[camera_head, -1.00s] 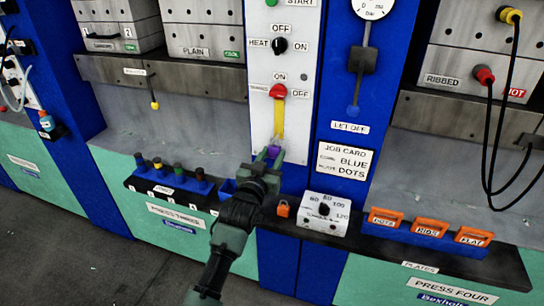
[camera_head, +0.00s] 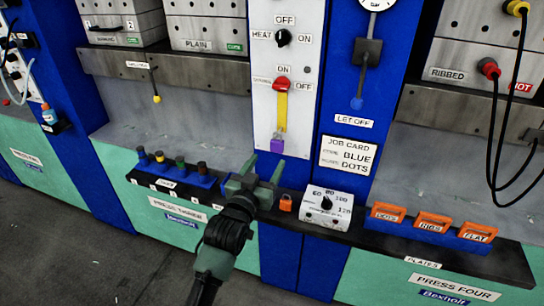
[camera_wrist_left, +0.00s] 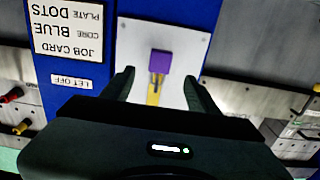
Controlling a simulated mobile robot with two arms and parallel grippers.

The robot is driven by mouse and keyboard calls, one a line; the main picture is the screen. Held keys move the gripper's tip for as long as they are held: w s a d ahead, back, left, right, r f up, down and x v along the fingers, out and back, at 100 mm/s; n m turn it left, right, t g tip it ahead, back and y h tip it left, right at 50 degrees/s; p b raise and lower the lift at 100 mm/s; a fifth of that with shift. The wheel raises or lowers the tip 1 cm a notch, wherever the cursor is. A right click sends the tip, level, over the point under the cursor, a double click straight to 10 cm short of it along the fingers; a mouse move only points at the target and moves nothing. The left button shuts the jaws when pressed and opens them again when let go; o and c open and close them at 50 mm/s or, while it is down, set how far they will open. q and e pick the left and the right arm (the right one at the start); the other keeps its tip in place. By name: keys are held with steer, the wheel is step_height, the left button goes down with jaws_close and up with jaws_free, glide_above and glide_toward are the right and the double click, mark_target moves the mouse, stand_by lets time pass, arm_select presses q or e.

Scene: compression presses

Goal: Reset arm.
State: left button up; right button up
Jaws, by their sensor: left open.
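My left gripper (camera_head: 259,178) is open and empty, in front of the white control panel (camera_head: 286,75) and below its red switch (camera_head: 282,84). A yellow strip (camera_head: 281,108) hangs down from the switch, with a purple block (camera_head: 277,146) at its lower end. The block is just above and apart from my fingertips in the head view. In the left wrist view, turned upside down, the purple block (camera_wrist_left: 160,62) shows beyond and between the two open fingers (camera_wrist_left: 158,88). My right gripper is in neither view.
An orange padlock (camera_head: 286,203) and a white dial box (camera_head: 328,204) stand on the ledge right of my gripper. Several coloured pegs (camera_head: 160,159) sit in a rack to the left. Orange plates (camera_head: 387,213) stand at right. Black cables (camera_head: 492,130) hang at far right.

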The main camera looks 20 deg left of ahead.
arm_select(q)
steer(key=s+f+g, duration=0.6)
steer(key=s+f, duration=0.7)
steer(key=s+f+m+g, duration=0.1)
steer(key=s+f+g, duration=0.3)
steer(key=s, duration=0.8)
steer(key=s+f+m+g, duration=0.1)
steer(key=s+f+g, duration=0.35)
steer(key=s, duration=0.75)
step_height(320, 180, down, 25)
steer(key=s+g, duration=0.1)
steer(key=s, duration=0.1)
steer(key=s+a+f+g, duration=0.1)
steer(key=s+a+f, duration=0.2)
steer(key=s+f, duration=1.2)
steer(key=shift+s+a+f+y, duration=0.2)
steer(key=shift+s+f+y, duration=0.1)
steer(key=shift+s+f, duration=0.15)
steer(key=shift+r+g, duration=0.1)
steer(key=shift+g, duration=0.15)
